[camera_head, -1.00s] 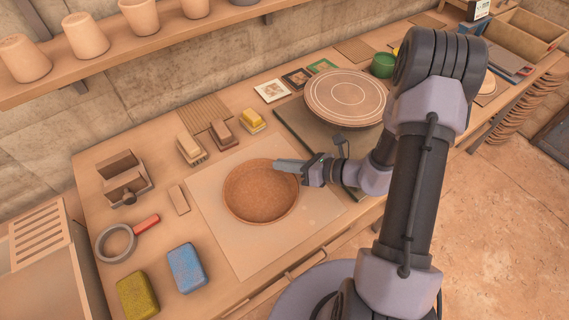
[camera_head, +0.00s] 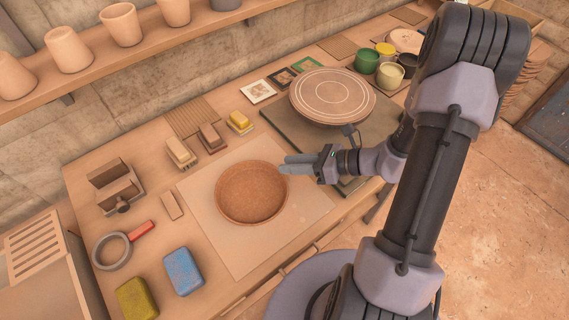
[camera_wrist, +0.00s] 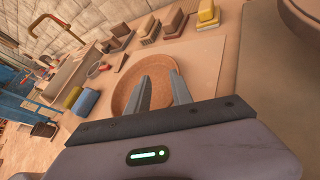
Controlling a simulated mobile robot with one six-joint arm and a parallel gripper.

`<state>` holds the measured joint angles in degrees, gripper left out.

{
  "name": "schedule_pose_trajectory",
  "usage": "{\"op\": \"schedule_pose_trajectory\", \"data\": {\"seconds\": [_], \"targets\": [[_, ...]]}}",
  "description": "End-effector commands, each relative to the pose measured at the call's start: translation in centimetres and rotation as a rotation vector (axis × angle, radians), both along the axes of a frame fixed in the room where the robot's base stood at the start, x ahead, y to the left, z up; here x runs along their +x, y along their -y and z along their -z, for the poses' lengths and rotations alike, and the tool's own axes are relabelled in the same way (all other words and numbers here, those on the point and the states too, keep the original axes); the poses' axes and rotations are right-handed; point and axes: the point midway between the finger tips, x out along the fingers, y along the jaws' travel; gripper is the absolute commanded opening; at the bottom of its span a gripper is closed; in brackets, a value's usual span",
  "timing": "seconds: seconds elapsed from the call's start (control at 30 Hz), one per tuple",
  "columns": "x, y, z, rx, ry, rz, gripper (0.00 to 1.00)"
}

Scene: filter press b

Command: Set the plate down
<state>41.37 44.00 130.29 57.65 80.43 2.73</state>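The plate (camera_head: 250,195), a round brown clay dish with a raised rim, lies flat on a pale square board (camera_head: 225,250) on the workbench. It also shows in the wrist view (camera_wrist: 158,68), partly covered by my fingers. My gripper (camera_head: 284,163) is at the plate's right rim. I cannot tell whether a finger still touches the rim.
A round wheel head (camera_head: 333,96) stands behind and right of my gripper. Yellow (camera_head: 137,299) and blue (camera_head: 184,271) blocks, a red-handled ring tool (camera_head: 112,250) and a wooden box (camera_head: 115,184) lie left. Glaze cups (camera_head: 390,75) stand at the back right.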

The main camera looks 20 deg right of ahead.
Motion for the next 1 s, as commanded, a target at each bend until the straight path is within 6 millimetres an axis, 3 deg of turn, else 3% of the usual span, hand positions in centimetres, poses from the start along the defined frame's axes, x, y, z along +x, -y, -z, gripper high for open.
{"op": "schedule_pose_trajectory", "data": {"seconds": [0.1, 0.2, 0.33, 0.5, 0.7, 1.0], "targets": [[-2.5, -4.9, -6.5, -0.274, 0.183, -0.373, 0.27], [-6.4, -7.9, -10.7, -0.553, 0.364, -0.705, 0.27], [-10.9, -9.1, -14.8, -0.942, 0.623, -1.068, 0.27], [-14.0, -8.2, -19.1, -1.389, 0.913, -1.343, 0.27], [-14.9, -7.4, -21.3, -1.608, 1.044, -1.425, 0.27], [-14.9, -7.3, -21.0, -1.612, 1.045, -1.426, 0.27]]}}
